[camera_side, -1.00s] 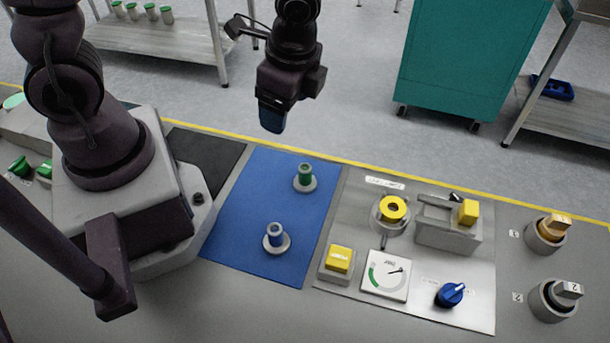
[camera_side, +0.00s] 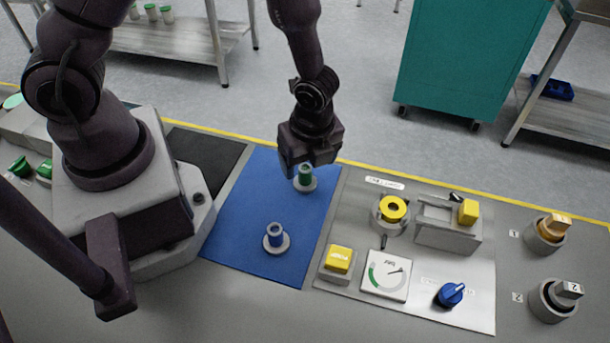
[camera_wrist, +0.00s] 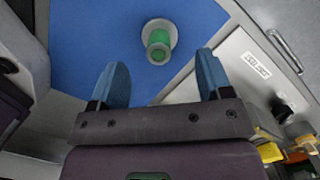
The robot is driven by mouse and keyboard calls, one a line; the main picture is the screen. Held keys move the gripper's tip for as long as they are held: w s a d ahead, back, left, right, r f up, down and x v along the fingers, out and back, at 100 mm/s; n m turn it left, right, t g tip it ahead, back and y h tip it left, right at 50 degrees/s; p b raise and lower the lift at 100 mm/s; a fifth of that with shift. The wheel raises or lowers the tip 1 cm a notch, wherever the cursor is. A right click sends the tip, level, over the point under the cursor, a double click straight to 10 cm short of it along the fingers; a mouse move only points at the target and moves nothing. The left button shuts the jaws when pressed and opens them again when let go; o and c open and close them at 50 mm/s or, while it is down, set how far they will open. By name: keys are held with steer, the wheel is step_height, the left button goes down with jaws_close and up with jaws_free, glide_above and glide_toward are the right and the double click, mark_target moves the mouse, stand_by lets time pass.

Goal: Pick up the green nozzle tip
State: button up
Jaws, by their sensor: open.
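The green nozzle tip (camera_side: 305,172) stands upright on a round grey base at the back right of the blue mat (camera_side: 237,220). In the wrist view the green nozzle tip (camera_wrist: 158,45) shows ahead of my fingers, near the middle between them sideways. My gripper (camera_side: 305,170) is close to the green tip in the side view, and its body hides part of the surroundings there. In the wrist view my gripper (camera_wrist: 162,80) is open, with its two blue fingers apart and nothing between them.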

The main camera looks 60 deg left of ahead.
mark_target(305, 167)
steer(key=f, duration=0.2)
steer(key=a+f, duration=0.1)
steer(key=f, duration=0.2)
steer(key=shift+c, duration=0.2)
steer(key=c, duration=0.9)
